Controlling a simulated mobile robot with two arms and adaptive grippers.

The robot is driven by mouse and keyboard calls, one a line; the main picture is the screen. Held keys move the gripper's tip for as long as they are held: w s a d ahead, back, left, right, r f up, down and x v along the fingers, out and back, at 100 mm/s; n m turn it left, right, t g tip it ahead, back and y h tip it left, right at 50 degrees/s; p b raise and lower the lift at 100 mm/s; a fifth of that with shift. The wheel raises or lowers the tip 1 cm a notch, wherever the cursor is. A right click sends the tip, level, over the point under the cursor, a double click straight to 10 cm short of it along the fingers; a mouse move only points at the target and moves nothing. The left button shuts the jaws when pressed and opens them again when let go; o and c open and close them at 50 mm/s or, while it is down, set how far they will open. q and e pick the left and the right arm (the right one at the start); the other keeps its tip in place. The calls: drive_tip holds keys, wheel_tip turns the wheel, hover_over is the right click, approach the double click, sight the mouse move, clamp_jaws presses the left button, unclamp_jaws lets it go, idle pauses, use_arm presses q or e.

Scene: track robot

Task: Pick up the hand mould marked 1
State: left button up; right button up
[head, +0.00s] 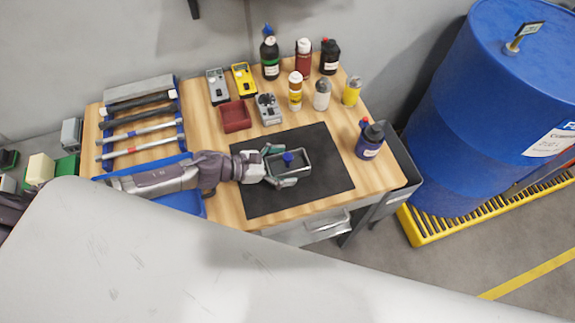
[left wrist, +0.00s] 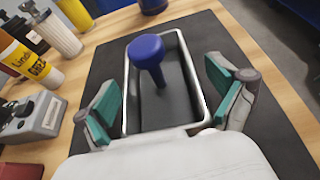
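A grey open-topped metal box (head: 307,160) lies on the black mat (head: 330,187), with a blue mushroom-shaped knob (head: 287,157) standing up inside it. I take this to be the hand mould, but no mark 1 can be read. The box (left wrist: 191,85) and knob (left wrist: 147,51) also show in the left wrist view. My left gripper (head: 280,165) is open, its teal-padded fingers on either side of the box's near part. In the left wrist view, the left gripper (left wrist: 164,98) shows gaps between pads and box walls, and it holds nothing. My right gripper is not in view.
Several bottles (head: 303,60) stand along the back, and a dark blue bottle (head: 370,140) stands right of the mat. A red tray (head: 235,116) and a grey device (head: 268,109) sit behind it. A tool rack (head: 140,120) is at left. A blue drum (head: 490,110) stands beyond the table.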

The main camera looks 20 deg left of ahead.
use_arm(q)
drive_tip(key=c, duration=1.2)
drive_tip(key=shift+w+r, duration=0.1)
drive_tip(key=shift+r, duration=0.05)
